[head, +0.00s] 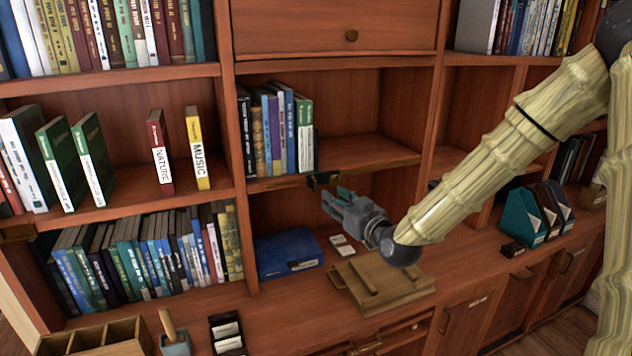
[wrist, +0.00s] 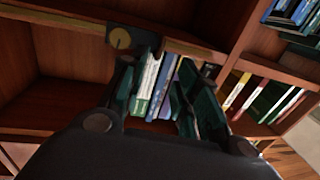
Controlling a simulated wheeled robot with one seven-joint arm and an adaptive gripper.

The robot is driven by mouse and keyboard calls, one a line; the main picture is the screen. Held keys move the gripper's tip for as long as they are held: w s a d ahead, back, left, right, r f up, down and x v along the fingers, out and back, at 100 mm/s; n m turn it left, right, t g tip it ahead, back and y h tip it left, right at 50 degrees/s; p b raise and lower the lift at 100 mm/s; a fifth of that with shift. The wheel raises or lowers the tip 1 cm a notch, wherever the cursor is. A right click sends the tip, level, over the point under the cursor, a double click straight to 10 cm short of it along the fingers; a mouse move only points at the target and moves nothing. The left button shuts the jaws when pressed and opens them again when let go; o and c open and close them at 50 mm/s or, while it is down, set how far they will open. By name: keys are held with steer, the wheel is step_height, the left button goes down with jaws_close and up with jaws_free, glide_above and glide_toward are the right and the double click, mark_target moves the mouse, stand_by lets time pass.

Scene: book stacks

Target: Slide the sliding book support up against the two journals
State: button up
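What looks like the sliding book support is a dark bracket (head: 322,180) on the front edge of the middle shelf, right of the row of books (head: 274,132). The fingers (wrist: 153,80) are spread and empty.
The middle shelf (head: 370,152) is bare right of the books. Below are a blue box (head: 289,254) and a wooden stand (head: 385,282) on the counter. An upright divider (head: 235,150) separates the left bay, where NATURE (head: 160,152) and MUSIC (head: 197,148) books stand.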

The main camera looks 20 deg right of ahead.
mark_target(315, 183)
steer(key=shift+d+r+n+y, duration=0.15)
steer(key=shift+d+n+y, duration=0.15)
steer(key=shift+y, duration=0.1)
steer(key=shift+a, duration=0.1)
steer(key=shift+p+x, duration=2.3)
steer(key=shift+x, duration=3.05)
jaws_close()
